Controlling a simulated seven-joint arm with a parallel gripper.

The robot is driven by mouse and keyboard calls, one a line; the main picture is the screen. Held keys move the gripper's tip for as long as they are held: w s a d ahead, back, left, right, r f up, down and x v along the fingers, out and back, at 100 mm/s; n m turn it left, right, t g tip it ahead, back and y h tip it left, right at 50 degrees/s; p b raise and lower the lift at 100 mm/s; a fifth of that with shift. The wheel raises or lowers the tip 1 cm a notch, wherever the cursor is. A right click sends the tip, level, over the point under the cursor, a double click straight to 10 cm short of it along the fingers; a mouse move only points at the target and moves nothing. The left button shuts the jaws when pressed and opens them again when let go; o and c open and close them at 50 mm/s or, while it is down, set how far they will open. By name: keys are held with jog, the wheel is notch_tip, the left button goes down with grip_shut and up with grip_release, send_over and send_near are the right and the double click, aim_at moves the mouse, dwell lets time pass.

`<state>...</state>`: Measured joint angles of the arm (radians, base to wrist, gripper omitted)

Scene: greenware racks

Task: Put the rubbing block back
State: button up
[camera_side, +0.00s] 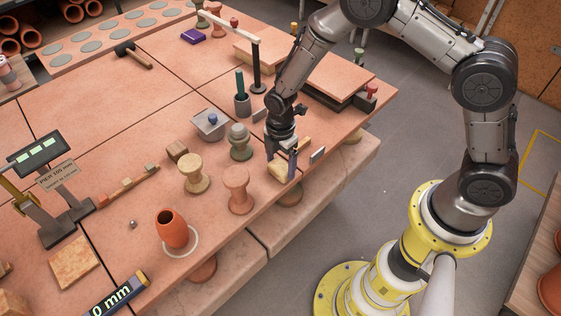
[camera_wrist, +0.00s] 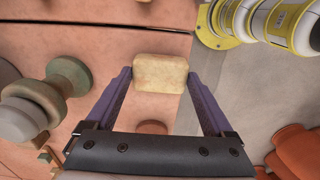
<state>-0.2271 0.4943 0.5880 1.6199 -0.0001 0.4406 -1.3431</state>
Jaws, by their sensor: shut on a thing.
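A pale tan block with rounded edges, which I take for the rubbing block (camera_wrist: 160,73), is between my two purple-sided fingers in the wrist view. Both fingertips touch its ends, so my gripper (camera_wrist: 159,78) is shut on it. In the side view the block (camera_side: 277,171) shows at the fingertips of my gripper (camera_side: 284,165), close to the table's near right edge. The fingers partly cover it there. I cannot tell how high it is above the table, or which spot is its own place.
A clay spool (camera_side: 238,190), a pale spool (camera_side: 194,172) and a grey-green stacked piece (camera_side: 240,142) stand left of my gripper. A small grey upright plate (camera_side: 317,155) is just right. An orange vase (camera_side: 171,228) stands nearer.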

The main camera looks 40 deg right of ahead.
jog(key=shift+f, duration=0.1)
jog(key=o, duration=1)
jog(key=shift+o, duration=0.2)
